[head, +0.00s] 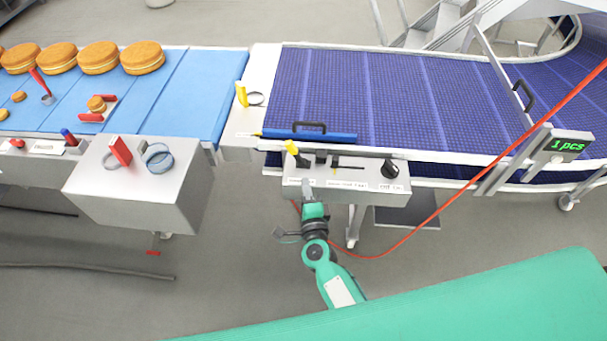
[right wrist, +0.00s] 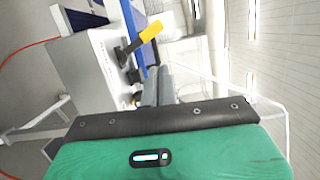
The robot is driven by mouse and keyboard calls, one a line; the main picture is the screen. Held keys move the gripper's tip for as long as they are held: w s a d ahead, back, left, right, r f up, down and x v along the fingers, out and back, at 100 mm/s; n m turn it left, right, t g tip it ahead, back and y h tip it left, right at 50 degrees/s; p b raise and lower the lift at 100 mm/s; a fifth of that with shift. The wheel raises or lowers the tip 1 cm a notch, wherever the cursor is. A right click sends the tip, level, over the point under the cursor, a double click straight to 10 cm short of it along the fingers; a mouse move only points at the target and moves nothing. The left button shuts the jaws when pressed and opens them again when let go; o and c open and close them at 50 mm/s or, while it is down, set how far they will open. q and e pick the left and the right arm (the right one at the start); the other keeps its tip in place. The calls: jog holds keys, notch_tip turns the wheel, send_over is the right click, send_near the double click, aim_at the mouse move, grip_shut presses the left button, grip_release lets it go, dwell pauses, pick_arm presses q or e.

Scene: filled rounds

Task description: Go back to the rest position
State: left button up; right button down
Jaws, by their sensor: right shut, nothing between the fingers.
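My right gripper (head: 306,186) is shut and empty. It is just in front of the grey control box (head: 350,197) at the front of the purple conveyor, close below a yellow-handled lever (head: 291,147). Whether the fingertips touch the box cannot be told. In the right wrist view its grey fingers (right wrist: 158,84) are together, and the yellow lever (right wrist: 152,31) stands a little beyond them. My left gripper is not in view.
The box also carries a black knob (head: 390,169). A blue bar with a handle (head: 325,136) lies along the purple belt's (head: 400,100) near edge. The blue belt (head: 200,95) at left holds several round cakes. A red cable (head: 440,207) runs at right. A display (head: 567,146) reads "1 pcs".

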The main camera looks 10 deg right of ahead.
jog(key=shift+s, duration=0.4)
jog(key=s+d+f+n+g+y+b, duration=0.1)
jog(key=s+f+n+g, duration=0.3)
jog(key=f, duration=0.7)
jog(key=s+f+n+g+y+b, duration=0.1)
jog(key=s+f+n, duration=0.4)
jog(key=f, duration=0.7)
jog(key=s+d+f+n+g+y+b, duration=0.1)
jog(key=s+f+n+g, duration=0.2)
jog(key=s+f, duration=0.55)
jog(key=s+d+f+n+g+h+b, duration=0.1)
jog(key=s+d+f+n+g, duration=0.3)
jog(key=s+d+f, duration=0.3)
jog(key=s+d+f+n+g+h+b, duration=0.1)
jog(key=s+d+f+n+g, duration=0.4)
jog(key=s+f, duration=1)
jog(key=s+d, duration=0.1)
jog(key=s, duration=0.5)
jog(key=shift+d+f, duration=0.35)
jog(key=shift+d, duration=0.05)
jog(key=shift+s, duration=0.1)
